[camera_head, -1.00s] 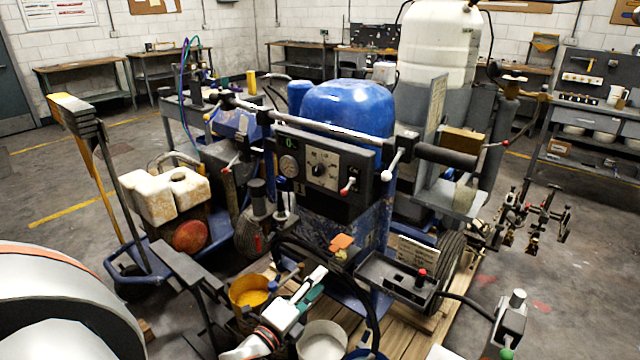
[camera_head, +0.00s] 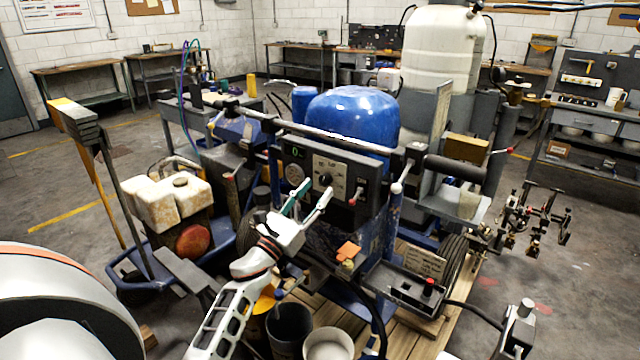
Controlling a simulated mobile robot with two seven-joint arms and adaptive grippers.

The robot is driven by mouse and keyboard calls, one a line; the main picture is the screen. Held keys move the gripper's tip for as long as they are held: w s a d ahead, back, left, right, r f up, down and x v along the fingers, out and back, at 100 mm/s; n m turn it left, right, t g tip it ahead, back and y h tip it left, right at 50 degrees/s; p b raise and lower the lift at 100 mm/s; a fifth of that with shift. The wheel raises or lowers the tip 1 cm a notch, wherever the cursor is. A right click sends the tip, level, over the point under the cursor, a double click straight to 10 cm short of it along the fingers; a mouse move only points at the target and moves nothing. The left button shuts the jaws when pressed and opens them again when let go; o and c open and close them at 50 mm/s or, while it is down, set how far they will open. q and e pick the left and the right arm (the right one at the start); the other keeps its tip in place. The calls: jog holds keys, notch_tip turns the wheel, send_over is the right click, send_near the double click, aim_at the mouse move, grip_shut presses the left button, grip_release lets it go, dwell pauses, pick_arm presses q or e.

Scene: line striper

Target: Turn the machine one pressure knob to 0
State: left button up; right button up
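The line striper's control panel (camera_head: 345,168) faces me in the middle, below a blue tank (camera_head: 352,115). Its dark round knob (camera_head: 325,179) sits on a pale plate with markings I cannot read. A small green display (camera_head: 295,153) above the gauge appears to show 0. My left gripper (camera_head: 314,187) comes up from below in front of the panel. Its two fingers are apart and empty, with the tips just below and left of the knob. The right fingertip is close to the knob's lower edge; I cannot tell whether they touch. The left finger partly covers the round gauge (camera_head: 294,174). My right gripper is not in view.
A red-tipped lever (camera_head: 355,196) sits right of the knob. A handlebar (camera_head: 330,133) crosses above the panel. Buckets (camera_head: 328,345) stand below on wooden boards. A black tray with a red knob (camera_head: 410,290) is at lower right.

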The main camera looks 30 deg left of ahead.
aim_at(326, 179)
pick_arm(q)
jog(key=shift+x, duration=1.35)
jog(key=c, duration=1.1)
jog(key=shift+c, duration=0.2)
